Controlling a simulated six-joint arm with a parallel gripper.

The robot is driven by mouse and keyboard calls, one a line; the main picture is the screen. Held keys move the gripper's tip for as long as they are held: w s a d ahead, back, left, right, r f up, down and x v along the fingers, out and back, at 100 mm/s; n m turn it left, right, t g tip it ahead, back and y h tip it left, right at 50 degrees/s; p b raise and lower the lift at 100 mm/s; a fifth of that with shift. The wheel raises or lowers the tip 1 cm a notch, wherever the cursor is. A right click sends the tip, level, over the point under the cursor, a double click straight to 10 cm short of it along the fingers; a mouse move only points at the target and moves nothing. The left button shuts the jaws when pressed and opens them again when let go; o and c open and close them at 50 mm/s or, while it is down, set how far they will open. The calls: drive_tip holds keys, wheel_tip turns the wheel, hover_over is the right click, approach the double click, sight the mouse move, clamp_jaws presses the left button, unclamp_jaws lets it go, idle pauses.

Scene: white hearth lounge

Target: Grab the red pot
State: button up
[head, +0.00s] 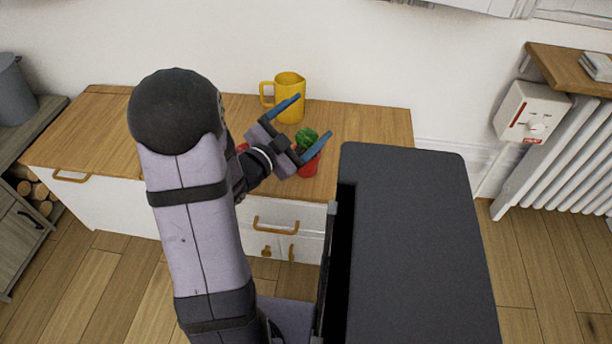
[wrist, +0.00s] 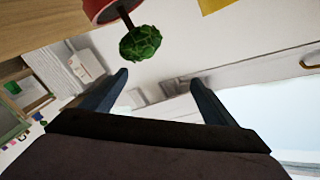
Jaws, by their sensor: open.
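The red pot (head: 309,168) stands on the wooden cabinet top near its front edge, with a round green plant (head: 306,136) above it. In the head view my gripper partly covers the pot. My gripper (head: 312,117) is open, its two blue fingers spread and pointing right. In the wrist view the pot (wrist: 100,10) is cut off by the top edge, and its plant hangs beyond the fingertips. My gripper (wrist: 157,80) shows nothing between its fingers there.
A yellow mug (head: 289,98) stands behind my gripper, close to the far finger. A small red thing (head: 242,147) is mostly hidden by my arm. The cabinet top (head: 375,125) is bare on the right, with a wall behind. A radiator (head: 565,150) is at far right.

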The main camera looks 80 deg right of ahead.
sight(306, 150)
drive_tip(key=f+n, duration=0.2)
drive_tip(key=f, duration=0.1)
drive_tip(key=w+a+f+n+b, duration=0.1)
drive_tip(key=f+n, duration=0.2)
drive_tip(key=a+f+n+t+h+b, duration=0.1)
drive_tip(key=f+n, duration=0.2)
drive_tip(key=shift+w+a+f, duration=0.15)
drive_tip(key=shift+a+f, duration=0.05)
drive_tip(key=shift+f, duration=0.05)
drive_tip(key=shift+b+x, duration=0.45)
drive_tip(key=shift+x, duration=0.65)
drive_tip(key=shift+f+b+x, duration=0.15)
drive_tip(key=shift+b+x, duration=0.25)
drive_tip(key=shift+x, duration=0.55)
drive_tip(key=shift+f+b+x, duration=0.15)
drive_tip(key=shift+b+x, duration=0.2)
drive_tip(key=shift+x, duration=0.6)
drive_tip(key=shift+s+d, duration=0.2)
drive_tip(key=shift+d, duration=0.4)
drive_tip(key=shift+r, duration=0.1)
drive_tip(key=c, duration=1.5)
drive_tip(key=shift+c, duration=0.2)
wheel_tip(306, 150, up, 10)
drive_tip(key=p, duration=0.4)
